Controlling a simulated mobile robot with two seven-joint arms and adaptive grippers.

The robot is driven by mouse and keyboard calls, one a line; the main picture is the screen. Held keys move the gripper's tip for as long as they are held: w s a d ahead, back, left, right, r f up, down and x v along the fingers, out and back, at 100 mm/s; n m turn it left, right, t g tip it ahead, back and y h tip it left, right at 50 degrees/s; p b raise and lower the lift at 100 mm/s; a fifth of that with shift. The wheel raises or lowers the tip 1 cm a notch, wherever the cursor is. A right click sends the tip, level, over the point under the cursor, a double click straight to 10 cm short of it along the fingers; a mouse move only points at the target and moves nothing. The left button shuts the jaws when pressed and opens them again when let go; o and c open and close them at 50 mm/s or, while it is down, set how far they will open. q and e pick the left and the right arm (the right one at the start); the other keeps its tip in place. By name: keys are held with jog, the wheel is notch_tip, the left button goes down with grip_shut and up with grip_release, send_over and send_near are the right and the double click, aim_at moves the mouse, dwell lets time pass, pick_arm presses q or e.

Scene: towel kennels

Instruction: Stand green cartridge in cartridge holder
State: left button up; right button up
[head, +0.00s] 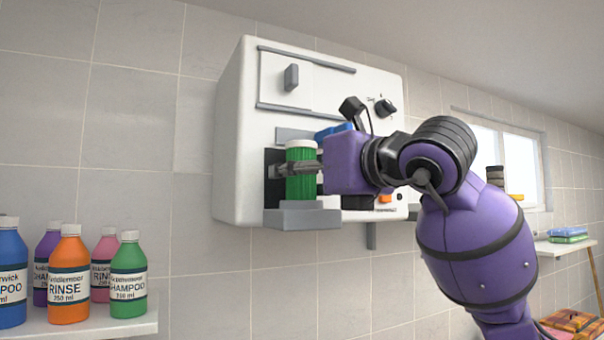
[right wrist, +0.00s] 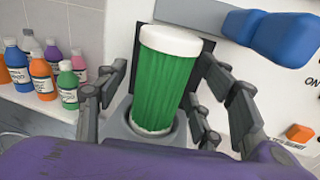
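The green cartridge (head: 300,187), ribbed with a white cap, stands nearly upright in the grey cartridge holder (head: 302,218) on the front of the white wall unit. In the right wrist view the cartridge (right wrist: 166,85) has its lower end inside the round cup of the holder (right wrist: 122,128). My right gripper (head: 294,169) reaches in from the right at the cartridge's upper half. In the wrist view its fingers (right wrist: 167,95) are spread on both sides of the cartridge, with gaps visible, so it looks open. My left gripper is not in view.
The white wall unit (head: 236,130) has a sliding panel, a dark knob (head: 386,107) and an orange switch (right wrist: 299,133). A blue part (right wrist: 285,38) juts out right of the cartridge. Several shampoo and rinse bottles (head: 69,280) stand on a shelf (head: 125,324) at lower left.

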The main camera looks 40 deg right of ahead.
jog(key=s+a, duration=0.1)
jog(key=s, duration=1.1)
jog(key=shift+a, duration=0.15)
dwell(0.5)
